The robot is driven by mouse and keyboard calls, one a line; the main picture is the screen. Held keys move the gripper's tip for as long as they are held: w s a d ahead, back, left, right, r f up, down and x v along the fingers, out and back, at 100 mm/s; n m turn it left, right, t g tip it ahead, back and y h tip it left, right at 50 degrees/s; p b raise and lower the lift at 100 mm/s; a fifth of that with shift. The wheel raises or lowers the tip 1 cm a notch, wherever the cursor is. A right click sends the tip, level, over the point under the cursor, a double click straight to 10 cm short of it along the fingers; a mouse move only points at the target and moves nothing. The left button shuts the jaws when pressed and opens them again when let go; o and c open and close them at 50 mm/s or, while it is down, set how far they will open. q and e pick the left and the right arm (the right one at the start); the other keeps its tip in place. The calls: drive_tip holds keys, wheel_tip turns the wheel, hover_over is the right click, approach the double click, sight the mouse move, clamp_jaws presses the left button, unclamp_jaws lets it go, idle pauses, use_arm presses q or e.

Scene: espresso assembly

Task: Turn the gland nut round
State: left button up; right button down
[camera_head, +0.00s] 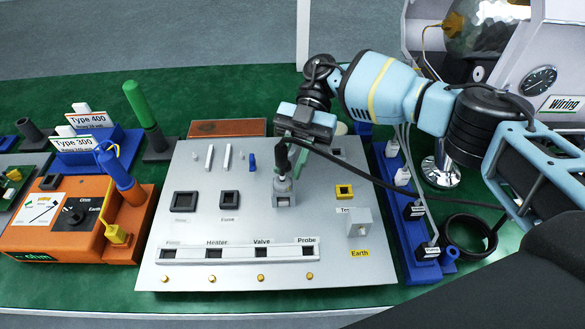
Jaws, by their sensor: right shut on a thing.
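My right gripper (289,160) points down over the middle of the pale grey panel (210,225). It is shut on the gland nut, which is mostly hidden between the fingers. Directly below the fingers, a small grey gland block (284,196) stands on the panel. A black cable (385,187) runs from the gripper to the right, across the panel. My left gripper is not in view.
An orange tester (70,240) and a blue Type 300/400 holder (105,155) stand on the left. A blue terminal rack (395,205) and a dark ring (470,235) are on the right. A brown block (227,128) lies behind the panel.

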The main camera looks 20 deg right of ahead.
drive_tip(key=shift+a+f+n+g+h+b, duration=0.3)
drive_tip(key=shift+n+h+b, duration=0.2)
drive_tip(key=shift+b, duration=0.45)
drive_tip(key=shift+a+f+n+g+h+b, duration=0.2)
drive_tip(key=shift+n+g+h+b, duration=0.25)
drive_tip(key=shift+b, duration=0.45)
drive_tip(key=shift+n+h+b, duration=0.35)
drive_tip(key=shift+b, duration=0.2)
drive_tip(key=shift+r+g, duration=0.15)
drive_tip(key=shift+g, duration=0.1)
drive_tip(key=c, duration=1.4)
unclamp_jaws()
drive_tip(key=shift+a, duration=0.1)
drive_tip(key=shift+c, duration=0.2)
drive_tip(key=shift+r, duration=0.15)
drive_tip(key=shift+w+r, duration=0.1)
drive_tip(key=shift+r, duration=0.05)
